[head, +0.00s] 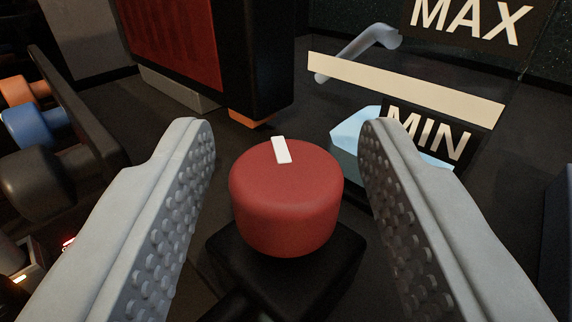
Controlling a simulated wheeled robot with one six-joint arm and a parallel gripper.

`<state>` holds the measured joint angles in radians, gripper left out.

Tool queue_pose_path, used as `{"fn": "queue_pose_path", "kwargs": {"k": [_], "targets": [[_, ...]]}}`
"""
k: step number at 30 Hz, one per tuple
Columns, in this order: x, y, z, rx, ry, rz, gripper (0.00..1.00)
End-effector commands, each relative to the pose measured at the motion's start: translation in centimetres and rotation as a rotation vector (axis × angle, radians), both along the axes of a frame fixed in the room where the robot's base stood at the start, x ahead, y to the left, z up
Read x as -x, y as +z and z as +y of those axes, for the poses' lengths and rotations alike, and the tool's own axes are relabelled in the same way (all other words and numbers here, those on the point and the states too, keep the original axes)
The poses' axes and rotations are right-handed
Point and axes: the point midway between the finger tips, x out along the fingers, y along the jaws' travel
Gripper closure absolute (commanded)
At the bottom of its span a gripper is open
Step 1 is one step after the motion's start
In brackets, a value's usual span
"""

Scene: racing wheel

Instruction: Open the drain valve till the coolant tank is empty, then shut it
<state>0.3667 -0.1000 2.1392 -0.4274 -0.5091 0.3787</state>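A red round valve knob (287,205) with a white pointer mark (281,150) on its top sits on a black square base (240,265) in the middle of the head view. The mark points away from me, tilted slightly left. My gripper (284,140) is open, with one grey studded finger on each side of the knob and a gap on both sides. The coolant tank (512,85) at the upper right is clear, with MAX and MIN labels and a cream strip between them. Light blue coolant (355,128) shows low down near the MIN label, partly hidden by my right finger.
Orange, blue and black rounded weights or knobs (32,124) line a dark rack at the left. A dark cabinet with a red panel (175,40) stands behind the knob. A pale bent tube (358,50) shows by the tank. Small lights glow at the lower left.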

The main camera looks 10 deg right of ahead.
Motion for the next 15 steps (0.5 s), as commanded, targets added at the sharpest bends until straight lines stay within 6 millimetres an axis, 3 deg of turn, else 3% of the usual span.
{"fn": "queue_pose_path", "kwargs": {"k": [8,15], "targets": [[0.9,0.0,0.1,0.001,0.000,0.000,0.55],[4.2,0.0,0.6,0.000,-0.001,-0.001,0.55]]}}
